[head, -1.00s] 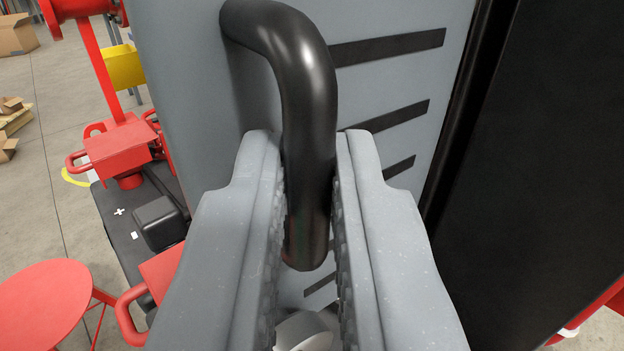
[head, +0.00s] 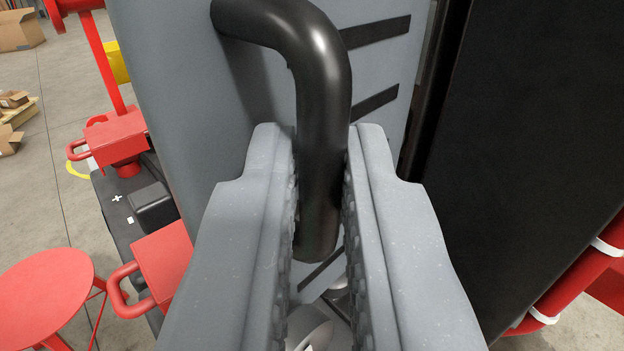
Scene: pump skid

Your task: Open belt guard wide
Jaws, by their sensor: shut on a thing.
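The belt guard (head: 180,100) is a grey panel with dark slots, filling the upper middle of the head view. Its black bent handle (head: 322,100) comes off the panel at upper left and curves down between the fingers. My gripper (head: 320,165) is shut on the handle, with one grey finger on each side of it. The lower end of the handle shows between the fingers. To the right of the guard is a large black surface (head: 530,130); the guard's right edge lies close beside it. The guard's hinge cannot be made out.
Red boxes with loop handles (head: 165,262) stand on a dark base at left. A red round-topped stool (head: 45,298) is at lower left. A red pipe with white bands (head: 570,290) runs at lower right. Cardboard boxes (head: 20,30) lie on the open floor at far left.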

